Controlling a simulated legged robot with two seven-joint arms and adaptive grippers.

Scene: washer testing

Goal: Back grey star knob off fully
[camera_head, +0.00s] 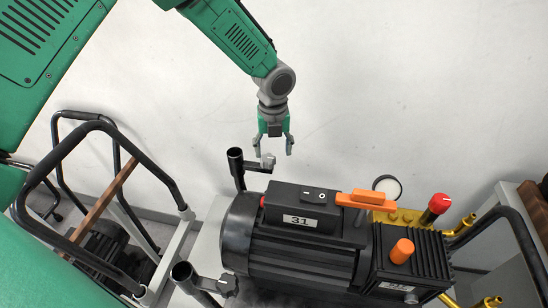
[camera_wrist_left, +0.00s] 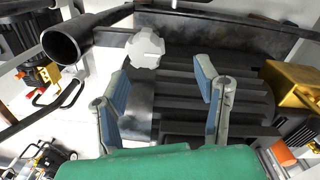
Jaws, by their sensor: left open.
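The grey star knob (camera_head: 267,162) sits on a black bracket beside an upright black tube, behind the left end of the pump. It also shows in the wrist view as a light grey lobed knob (camera_wrist_left: 145,48), beyond the fingertips and left of the middle of the gap. My left gripper (camera_head: 273,150) points down just above the knob, fingers apart and empty. In the wrist view its blue-padded fingers (camera_wrist_left: 162,75) do not close on anything. A second grey knob (camera_head: 229,286) is on the front bracket. My right gripper is not in view.
The black pump (camera_head: 300,245) labelled 31 fills the middle, with an orange lever (camera_head: 360,200), an orange cap (camera_head: 402,251) and a red knob (camera_head: 439,203). Open black tubes (camera_head: 236,168) stand near the knobs. A trolley handle (camera_head: 60,160) is at left. A plain wall lies behind.

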